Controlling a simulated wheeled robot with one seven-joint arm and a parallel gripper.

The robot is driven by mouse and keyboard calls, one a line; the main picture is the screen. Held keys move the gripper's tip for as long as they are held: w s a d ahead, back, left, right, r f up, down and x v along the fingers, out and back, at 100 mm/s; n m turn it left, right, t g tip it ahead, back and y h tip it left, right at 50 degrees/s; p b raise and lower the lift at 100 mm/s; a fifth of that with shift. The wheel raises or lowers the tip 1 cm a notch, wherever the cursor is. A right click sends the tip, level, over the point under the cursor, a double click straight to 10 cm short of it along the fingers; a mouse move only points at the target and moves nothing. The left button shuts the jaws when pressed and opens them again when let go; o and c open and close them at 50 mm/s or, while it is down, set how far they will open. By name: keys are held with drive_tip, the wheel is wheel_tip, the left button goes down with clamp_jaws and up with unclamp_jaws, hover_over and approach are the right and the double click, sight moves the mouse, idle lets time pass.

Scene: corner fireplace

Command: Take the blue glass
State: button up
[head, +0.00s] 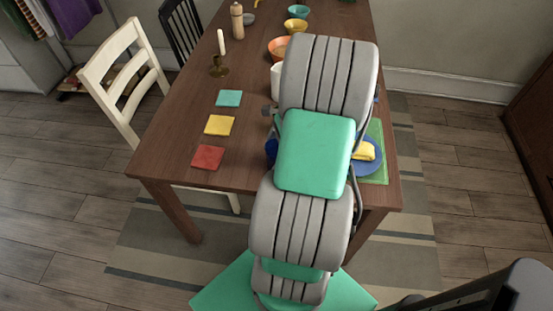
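A small blue object (271,147), which may be the blue glass, shows at the left edge of my arm on the wooden table. Most of it is hidden behind the arm, so its shape is unclear. My arm reaches over the near part of the table and covers its middle right. A small grey part beside the arm, above the blue object, may belong to my gripper (268,111). The fingers are hidden, and I cannot see whether they touch anything.
Teal (229,98), yellow (219,125) and red (208,157) squares lie left on the table (177,137). A candle (221,42) stands beyond. A blue plate (371,168) is right of my arm; bowls (296,26) stand at the back. A white chair (128,75) is left.

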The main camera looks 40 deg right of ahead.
drive_tip(key=c, duration=1.3)
drive_tip(key=shift+c, duration=0.5)
drive_tip(key=shift+r, duration=0.15)
